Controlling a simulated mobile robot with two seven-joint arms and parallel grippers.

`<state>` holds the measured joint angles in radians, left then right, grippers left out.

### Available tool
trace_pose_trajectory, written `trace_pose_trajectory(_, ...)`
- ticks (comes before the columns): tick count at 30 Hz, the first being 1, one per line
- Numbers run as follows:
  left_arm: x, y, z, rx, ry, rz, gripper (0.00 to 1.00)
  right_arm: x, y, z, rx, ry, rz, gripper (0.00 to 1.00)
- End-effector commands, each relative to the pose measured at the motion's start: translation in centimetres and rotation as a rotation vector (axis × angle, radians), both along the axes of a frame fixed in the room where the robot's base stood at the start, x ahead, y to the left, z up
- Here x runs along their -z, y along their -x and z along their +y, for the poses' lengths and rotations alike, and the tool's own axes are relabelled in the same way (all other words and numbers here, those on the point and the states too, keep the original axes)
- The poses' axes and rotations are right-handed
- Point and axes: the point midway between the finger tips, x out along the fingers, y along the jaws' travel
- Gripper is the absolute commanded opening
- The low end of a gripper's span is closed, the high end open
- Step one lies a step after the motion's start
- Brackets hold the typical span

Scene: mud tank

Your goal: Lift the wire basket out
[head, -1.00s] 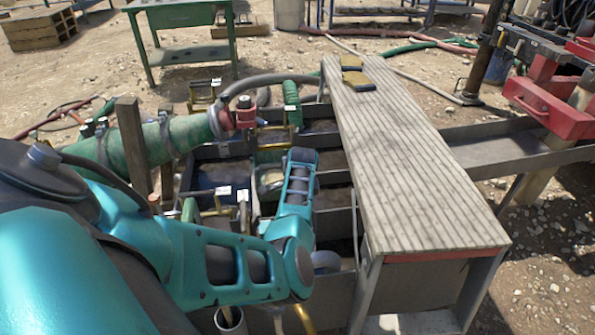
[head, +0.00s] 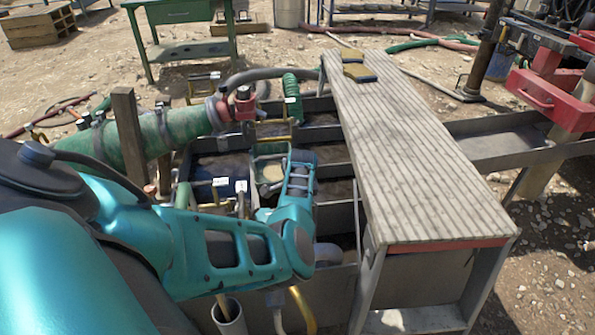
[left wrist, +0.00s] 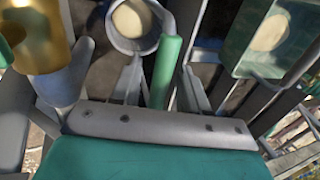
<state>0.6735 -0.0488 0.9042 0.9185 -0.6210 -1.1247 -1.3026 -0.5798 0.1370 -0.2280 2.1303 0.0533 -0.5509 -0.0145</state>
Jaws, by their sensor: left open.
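No plain wire basket can be made out. A green box-like frame with a pale round disc (head: 268,172) sits in the tank beside my left forearm; a similar see-through green box (left wrist: 246,52) shows at upper right in the left wrist view. My left gripper (left wrist: 162,84) is open in the wrist view, its two grey fingers on either side of a green rod-like grip (left wrist: 168,62). The grip joins a round metal cup (left wrist: 134,44) with pale contents. Contact with the fingers cannot be told. In the head view my arm hides the fingers. My right gripper is not in view.
The steel tank (head: 330,150) has several compartments of dark mud. A green pipe (head: 165,135) and a wooden post (head: 128,135) stand left.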

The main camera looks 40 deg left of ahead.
Motion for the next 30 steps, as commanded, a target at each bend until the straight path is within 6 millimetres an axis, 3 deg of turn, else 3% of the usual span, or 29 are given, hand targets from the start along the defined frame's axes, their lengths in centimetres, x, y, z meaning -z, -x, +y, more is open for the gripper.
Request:
trace_pose_trajectory(17,0.46,0.05,0.02,-0.001,0.000,0.001,0.43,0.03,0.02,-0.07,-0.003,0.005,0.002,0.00)
trace_pose_trajectory(30,0.47,0.04,-0.02,0.000,0.001,0.001,0.01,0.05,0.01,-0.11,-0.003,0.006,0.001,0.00)
